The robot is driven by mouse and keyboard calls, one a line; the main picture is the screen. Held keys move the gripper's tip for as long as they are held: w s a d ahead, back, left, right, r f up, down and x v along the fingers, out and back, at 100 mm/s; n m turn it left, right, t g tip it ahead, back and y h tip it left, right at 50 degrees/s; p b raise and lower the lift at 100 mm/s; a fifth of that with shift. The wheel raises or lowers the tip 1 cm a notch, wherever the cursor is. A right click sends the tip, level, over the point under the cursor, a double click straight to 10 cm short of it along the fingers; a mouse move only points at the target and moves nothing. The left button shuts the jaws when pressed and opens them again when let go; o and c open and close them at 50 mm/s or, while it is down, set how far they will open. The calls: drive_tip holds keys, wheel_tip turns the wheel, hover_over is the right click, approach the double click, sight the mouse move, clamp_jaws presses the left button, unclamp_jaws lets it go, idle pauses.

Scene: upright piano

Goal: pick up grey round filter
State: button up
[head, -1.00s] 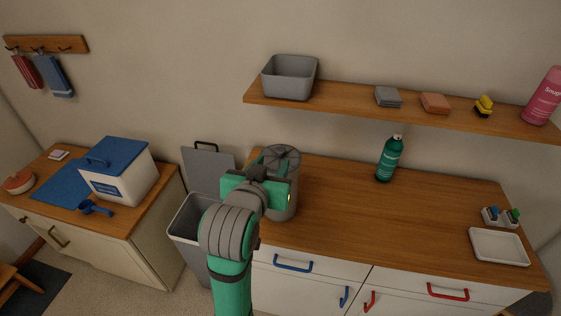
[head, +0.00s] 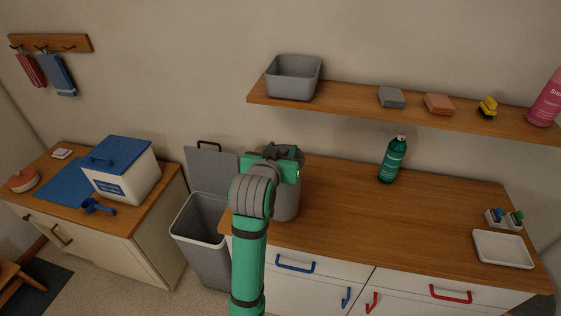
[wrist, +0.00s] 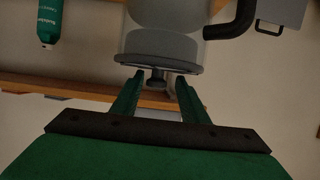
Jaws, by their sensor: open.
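A grey cylindrical canister (head: 288,207) stands at the left end of the wooden counter, partly hidden behind my arm. In the wrist view, which looks upside down, a thin grey round disc with a small central knob, apparently the filter (wrist: 158,61), sits on the canister's top end. My gripper (wrist: 160,77) is open, its two green fingers on either side of the knob with gaps showing. I cannot tell whether either finger touches the disc. In the head view, my gripper (head: 275,162) is at the canister's top and hides most of it.
A shelf (head: 360,107) above holds a grey bin (head: 293,78) and sponges. A green bottle (head: 392,160) and white tray (head: 502,249) stand on the counter (head: 400,215), whose middle is clear. A trash bin (head: 200,240) stands at the left. A dark hose (wrist: 235,20) is beside the canister.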

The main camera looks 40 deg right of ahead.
drive_tip(key=shift+s+d, duration=0.25)
drive_tip(key=shift+d, duration=0.15)
drive_tip(key=shift+a, duration=0.1)
clamp_jaws()
drive_tip(key=shift+a, duration=0.1)
drive_tip(key=shift+w, duration=0.1)
